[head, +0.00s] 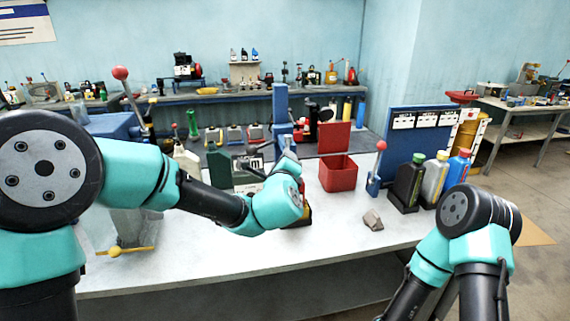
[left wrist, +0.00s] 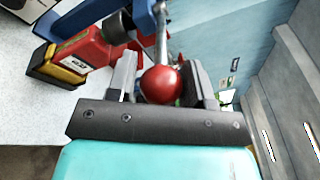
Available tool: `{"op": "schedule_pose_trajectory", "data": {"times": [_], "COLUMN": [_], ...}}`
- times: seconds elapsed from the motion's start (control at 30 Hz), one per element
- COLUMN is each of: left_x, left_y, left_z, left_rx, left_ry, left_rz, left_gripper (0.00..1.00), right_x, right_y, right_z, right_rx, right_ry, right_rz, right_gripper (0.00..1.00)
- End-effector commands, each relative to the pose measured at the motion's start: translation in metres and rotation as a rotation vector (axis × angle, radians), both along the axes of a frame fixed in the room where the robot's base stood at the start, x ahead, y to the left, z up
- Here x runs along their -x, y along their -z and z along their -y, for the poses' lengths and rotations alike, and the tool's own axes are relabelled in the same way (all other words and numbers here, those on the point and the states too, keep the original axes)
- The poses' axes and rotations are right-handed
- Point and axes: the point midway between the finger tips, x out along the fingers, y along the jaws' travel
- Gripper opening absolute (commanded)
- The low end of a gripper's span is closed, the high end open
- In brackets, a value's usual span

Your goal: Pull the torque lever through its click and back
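A thin metal lever with a red ball knob (left wrist: 160,84) shows in the left wrist view. The knob lies between the two fingers of my left gripper (left wrist: 160,80) and nearly fills the gap. I cannot tell whether both fingers press on it. In the head view my left wrist covers the knob and the fingers, in front of a blue column (head: 281,108). A red and yellow device (left wrist: 75,62) sits beside the lever, mostly hidden by my wrist in the head view. My right arm is at the lower right, with its gripper out of view.
A red open bin (head: 338,174) and a second red-knobbed lever (head: 381,146) stand right of my left wrist. Several bottles (head: 434,180) stand farther right. A grey stone-like lump (head: 373,219) lies on the bench. A yellow handle (head: 126,252) is at front left. The bench's front middle is clear.

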Motion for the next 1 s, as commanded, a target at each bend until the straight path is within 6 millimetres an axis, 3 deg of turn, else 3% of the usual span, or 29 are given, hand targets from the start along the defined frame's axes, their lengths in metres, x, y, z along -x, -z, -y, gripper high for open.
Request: {"op": "schedule_pose_trajectory", "data": {"times": [0.2,0.57,0.77,1.0], "left_x": [0.001,0.007,0.031,0.076], "left_y": [0.000,-0.001,-0.001,-0.001], "left_z": [0.001,0.001,0.000,-0.001], "left_rx": [-0.001,-0.001,-0.001,0.000], "left_ry": [0.001,0.003,0.003,0.003], "left_rz": [0.000,0.001,0.001,0.001], "left_gripper": [0.66,0.66,0.66,0.66], "right_x": [0.000,0.000,0.000,0.000], "right_y": [0.000,0.000,0.000,0.000], "right_z": [0.000,0.000,0.000,0.000], "right_rx": [0.000,0.000,0.000,0.000], "right_ry": [0.000,0.000,0.000,0.000], "right_rz": [0.000,0.000,0.000,0.000], "right_gripper": [0.67,0.67,0.67,0.67]}}
